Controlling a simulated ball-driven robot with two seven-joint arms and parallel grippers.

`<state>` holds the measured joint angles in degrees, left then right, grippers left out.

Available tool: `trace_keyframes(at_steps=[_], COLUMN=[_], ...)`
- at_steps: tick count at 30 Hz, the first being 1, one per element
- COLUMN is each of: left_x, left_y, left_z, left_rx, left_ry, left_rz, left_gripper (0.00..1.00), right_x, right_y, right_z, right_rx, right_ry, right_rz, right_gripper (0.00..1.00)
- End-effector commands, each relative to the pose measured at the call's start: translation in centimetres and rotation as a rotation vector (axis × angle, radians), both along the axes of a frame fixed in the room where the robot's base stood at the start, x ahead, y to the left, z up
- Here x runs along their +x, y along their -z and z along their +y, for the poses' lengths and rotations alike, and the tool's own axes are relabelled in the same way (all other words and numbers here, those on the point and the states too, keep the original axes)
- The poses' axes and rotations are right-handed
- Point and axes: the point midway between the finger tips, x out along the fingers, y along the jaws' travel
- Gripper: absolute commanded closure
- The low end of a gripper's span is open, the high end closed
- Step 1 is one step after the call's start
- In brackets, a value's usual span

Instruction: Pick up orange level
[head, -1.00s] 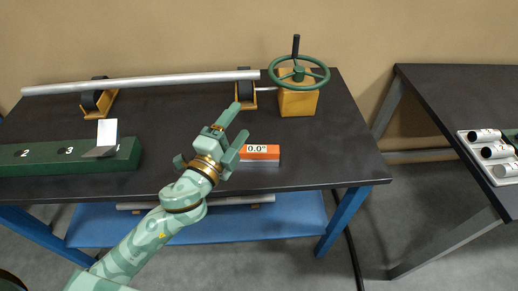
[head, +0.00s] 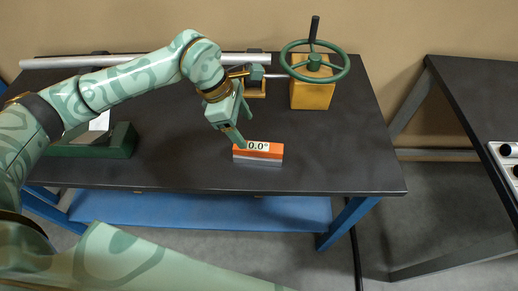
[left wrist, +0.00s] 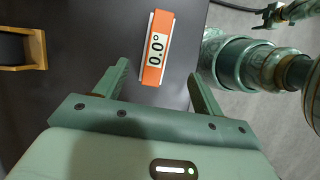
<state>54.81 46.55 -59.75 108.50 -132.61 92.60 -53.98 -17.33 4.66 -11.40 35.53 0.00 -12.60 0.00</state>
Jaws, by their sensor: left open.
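The orange level (head: 270,156) is a small block with an orange upper part, a grey lower part and a white 0.0° display. It lies on the dark tabletop near the front edge. My left gripper (head: 246,127) is open and empty, pointing down just behind and above the level's left part. In the left wrist view the level (left wrist: 154,77) shows ahead of the two spread fingers (left wrist: 158,74), between their lines, with bare tabletop around it. The fingers do not appear to touch it.
A yellow block with a green handwheel (head: 313,92) stands behind and to the right of the level. A long grey pipe (head: 255,60) lies across the back. A green block (head: 118,143) is at left, partly behind my arm. The tabletop right of the level is clear.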

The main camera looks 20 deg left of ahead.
Motion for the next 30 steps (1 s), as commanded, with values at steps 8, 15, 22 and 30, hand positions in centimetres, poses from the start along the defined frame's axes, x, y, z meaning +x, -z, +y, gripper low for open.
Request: trace_keyframes(at_steps=[8,15,22,30], left_x=[0.4,0.7,1.3,1.3], left_y=[5.3,7.6,10.6,10.7], left_z=[-2.2,-3.0,-4.1,-4.2], left_rx=[-0.003,-0.005,-0.004,-0.004], left_ry=[0.000,0.000,0.000,0.000], left_rz=[0.002,0.004,0.001,-0.001], left_gripper=[0.31,0.31,0.31,0.34], right_x=[-0.3,-0.4,-0.4,-0.3], right_y=[1.0,1.5,2.2,2.1], right_z=[0.0,0.1,0.2,0.2], right_rx=[0.001,0.001,0.002,0.003], right_ry=[-0.001,-0.002,-0.001,-0.001], right_rz=[0.008,0.010,0.012,0.010], right_gripper=[0.40,0.40,0.40,0.40])
